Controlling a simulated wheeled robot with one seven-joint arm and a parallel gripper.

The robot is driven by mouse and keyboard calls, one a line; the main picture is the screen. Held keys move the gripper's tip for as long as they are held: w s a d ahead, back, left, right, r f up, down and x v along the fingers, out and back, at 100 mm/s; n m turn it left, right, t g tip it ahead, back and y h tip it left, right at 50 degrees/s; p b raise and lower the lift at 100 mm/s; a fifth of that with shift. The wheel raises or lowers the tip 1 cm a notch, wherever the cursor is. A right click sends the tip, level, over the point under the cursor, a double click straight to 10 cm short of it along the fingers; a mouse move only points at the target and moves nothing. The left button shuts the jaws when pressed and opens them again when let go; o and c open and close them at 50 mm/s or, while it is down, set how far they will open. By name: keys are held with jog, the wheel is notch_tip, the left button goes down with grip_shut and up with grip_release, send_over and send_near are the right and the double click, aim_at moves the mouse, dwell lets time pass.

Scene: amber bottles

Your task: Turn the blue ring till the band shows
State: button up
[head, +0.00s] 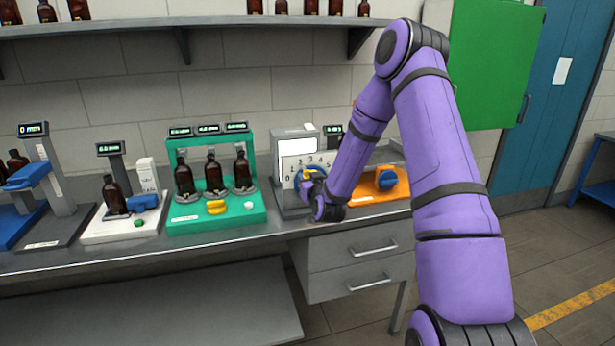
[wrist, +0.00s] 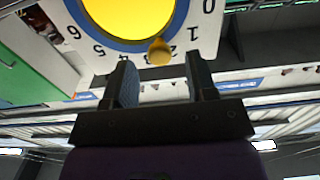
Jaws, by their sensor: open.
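A white dial plate (head: 309,161) with a printed number scale stands on a grey unit on the bench. In the wrist view, the plate's numbers run around a blue ring (wrist: 125,46) with a yellow disc (wrist: 128,15) inside it. A small amber-yellow knob (wrist: 160,50) sits at the ring's edge, near the 2 and 3. My gripper (wrist: 160,60) is open, with one finger on each side of the knob in the picture; I cannot tell whether either touches it. In the head view my gripper (head: 312,187) covers most of the ring.
A green stand (head: 178,228) with amber bottles and a yellow handle is left of the dial. An orange base (head: 365,191) with a blue part is close on its right. A white scale unit (head: 100,232) is further left. A shelf (head: 150,27) of bottles hangs above.

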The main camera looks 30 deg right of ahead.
aim_at(312, 169)
jog(key=shift+x, duration=1.45)
jog(key=c, duration=0.9)
jog(key=shift+s+d+r+m, duration=0.15)
jog(key=shift+d+m, duration=0.4)
jog(key=shift+m, duration=0.7)
jog(key=shift+s+d+r+m, duration=0.15)
jog(key=shift+d+m, duration=0.4)
jog(key=shift+m, duration=0.7)
jog(key=shift+f, duration=0.1)
jog(key=o, duration=0.9)
jog(key=shift+s, duration=0.1)
jog(key=v, duration=1)
jog(key=shift+s, duration=0.35)
